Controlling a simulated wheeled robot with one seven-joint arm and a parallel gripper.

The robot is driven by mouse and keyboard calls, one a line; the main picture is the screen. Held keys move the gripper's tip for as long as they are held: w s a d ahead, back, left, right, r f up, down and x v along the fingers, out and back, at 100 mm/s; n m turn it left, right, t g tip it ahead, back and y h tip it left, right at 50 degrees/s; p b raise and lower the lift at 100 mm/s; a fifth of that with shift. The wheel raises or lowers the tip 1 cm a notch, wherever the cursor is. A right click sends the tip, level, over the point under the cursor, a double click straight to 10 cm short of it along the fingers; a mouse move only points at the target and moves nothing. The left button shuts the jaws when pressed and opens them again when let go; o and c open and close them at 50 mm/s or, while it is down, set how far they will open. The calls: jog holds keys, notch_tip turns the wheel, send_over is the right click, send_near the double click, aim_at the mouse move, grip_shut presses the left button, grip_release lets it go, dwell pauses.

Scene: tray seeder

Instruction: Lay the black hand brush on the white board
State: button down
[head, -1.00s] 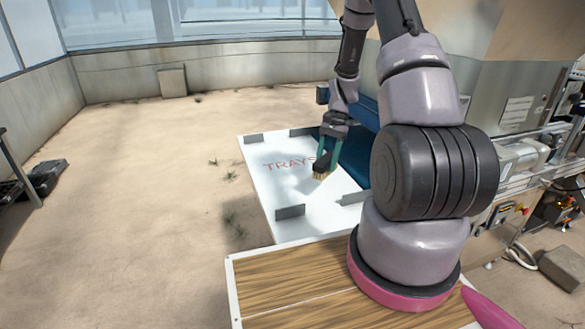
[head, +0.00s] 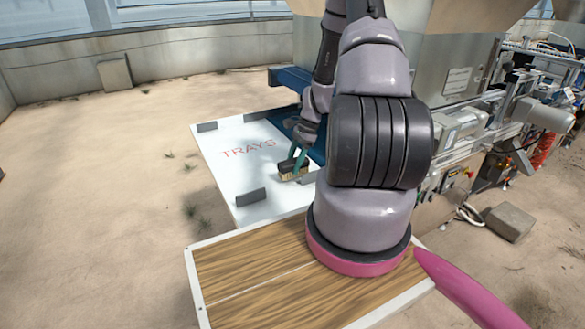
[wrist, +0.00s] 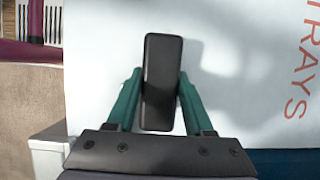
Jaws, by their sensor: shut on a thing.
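The black hand brush (wrist: 161,82) is between the green fingers of my gripper (wrist: 161,98) in the wrist view, its long dark back facing the camera. In the head view the brush (head: 293,167) shows pale bristles on its lower side, and my gripper (head: 297,158) is shut on it. The white board (head: 226,172), marked TRAYS in red, lies beneath them. It also fills much of the wrist view (wrist: 235,105). The brush is over the board's right part; I cannot tell whether its bristles touch the surface.
Low grey brackets stand along the board's edges, one at the front (head: 251,197) and one at the back left (head: 207,127). A blue part of the machine (head: 288,78) adjoins the board's right side. The middle and left of the board are clear.

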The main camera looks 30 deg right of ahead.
jog(key=shift+f, duration=1)
jog(key=c, duration=0.6)
grip_release()
jog(key=shift+f, duration=0.1)
jog(key=shift+o, duration=0.2)
